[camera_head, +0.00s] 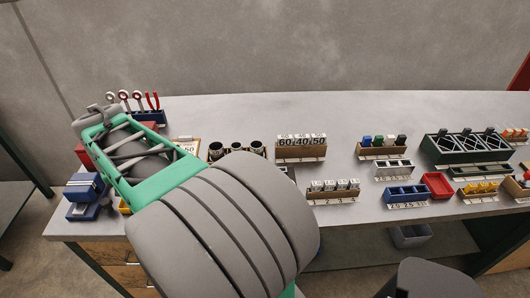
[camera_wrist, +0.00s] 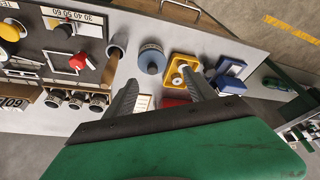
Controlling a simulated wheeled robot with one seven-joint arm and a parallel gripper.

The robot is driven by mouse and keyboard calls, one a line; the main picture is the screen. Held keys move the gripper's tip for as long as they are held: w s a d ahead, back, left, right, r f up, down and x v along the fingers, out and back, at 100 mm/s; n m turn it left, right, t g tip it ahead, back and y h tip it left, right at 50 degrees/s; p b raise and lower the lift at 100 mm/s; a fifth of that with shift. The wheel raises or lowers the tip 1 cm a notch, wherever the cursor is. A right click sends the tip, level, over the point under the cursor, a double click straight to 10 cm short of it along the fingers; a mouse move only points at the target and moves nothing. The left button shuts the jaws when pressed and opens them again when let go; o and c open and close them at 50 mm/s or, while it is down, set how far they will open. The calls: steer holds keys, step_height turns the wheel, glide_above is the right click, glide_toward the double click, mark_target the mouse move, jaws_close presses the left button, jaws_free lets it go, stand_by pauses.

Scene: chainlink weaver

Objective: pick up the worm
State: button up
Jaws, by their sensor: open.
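My gripper (camera_wrist: 158,77) is open in the wrist view, its two grey ribbed fingers apart over the bench with nothing held between them. Just beyond the fingertips lies a yellow holder (camera_wrist: 176,82) with a small pale ringed piece (camera_wrist: 180,73) in it, close to the right fingertip. I cannot tell for sure whether that piece is the worm. A blue-grey round part (camera_wrist: 152,60) stands left of the yellow holder. In the head view my arm hides most of this left end of the bench, and the gripper (camera_head: 100,112) shows only partly, its fingertips unclear.
Blue boxes (camera_wrist: 231,72) stand right of the yellow holder, and a red piece (camera_wrist: 174,102) lies between the fingers. An upright brown tube (camera_wrist: 113,52) is near the left finger. On the bench (camera_head: 340,112), racks, a red tray (camera_head: 437,186) and a dark green crate (camera_head: 466,148) stand to the right.

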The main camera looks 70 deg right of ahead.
steer(key=shift+o, duration=0.3)
steer(key=d+f+m+g+h, duration=0.1)
steer(key=d+m, duration=0.3)
steer(key=d, duration=0.9)
steer(key=shift+s+d+f+m, duration=0.2)
steer(key=shift+d+f+m, duration=0.1)
steer(key=shift+d, duration=0.1)
steer(key=m+g+h, duration=0.1)
steer(key=m+g, duration=0.2)
steer(key=m, duration=0.5)
glide_toward(256, 145)
steer(key=p+x, duration=0.1)
steer(key=x, duration=0.1)
steer(key=s+p+x, duration=0.1)
steer(key=x, duration=0.2)
steer(key=a+p+x, duration=0.1)
steer(key=x, duration=0.2)
steer(key=shift+s+a+f, duration=0.1)
steer(key=shift+s+f, duration=0.05)
jaws_close()
